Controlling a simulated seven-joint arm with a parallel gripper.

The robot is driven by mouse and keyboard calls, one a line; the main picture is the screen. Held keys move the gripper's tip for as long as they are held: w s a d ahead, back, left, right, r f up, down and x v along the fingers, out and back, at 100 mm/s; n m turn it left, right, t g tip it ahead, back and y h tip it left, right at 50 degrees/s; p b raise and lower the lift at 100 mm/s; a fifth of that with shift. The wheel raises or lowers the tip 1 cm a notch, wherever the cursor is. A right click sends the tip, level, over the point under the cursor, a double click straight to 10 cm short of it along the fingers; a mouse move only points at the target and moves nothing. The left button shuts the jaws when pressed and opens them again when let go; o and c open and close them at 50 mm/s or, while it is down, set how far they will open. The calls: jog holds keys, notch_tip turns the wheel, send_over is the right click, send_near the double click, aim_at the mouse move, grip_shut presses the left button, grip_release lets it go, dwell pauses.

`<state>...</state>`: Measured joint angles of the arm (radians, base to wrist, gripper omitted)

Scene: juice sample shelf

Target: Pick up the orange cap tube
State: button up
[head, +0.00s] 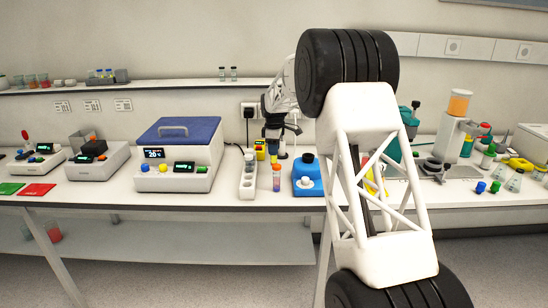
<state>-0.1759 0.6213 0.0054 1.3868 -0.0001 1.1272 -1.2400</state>
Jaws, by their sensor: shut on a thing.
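The orange cap tube (276,178) is a small upright tube just right of a white tube rack (247,183). It is orange toward the top and bluish lower down. My gripper (277,156) is right above it, at the end of my arm, shut on the tube's top end. The fingers are small and dark here, and the exact contact is hard to see. I cannot tell whether the tube's bottom touches the bench.
A blue device with a white knob (306,183) stands close right of the tube. A blue-lidded box (178,150) is left of the rack. A shelf (150,88) runs along the wall behind. My arm covers part of the bench's right side.

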jog(key=shift+r, duration=2.05)
jog(key=shift+d, duration=0.1)
jog(key=s+d+r, duration=0.2)
jog(key=d+r, duration=0.5)
jog(key=d, duration=0.6)
jog(key=shift+s+d+r, duration=0.15)
jog(key=shift+s+d, duration=0.05)
jog(key=shift+d, duration=0.15)
jog(key=shift+f, duration=0.25)
jog(key=shift+f, duration=3.05)
jog(key=shift+o, duration=1.3)
jog(key=c, duration=0.3)
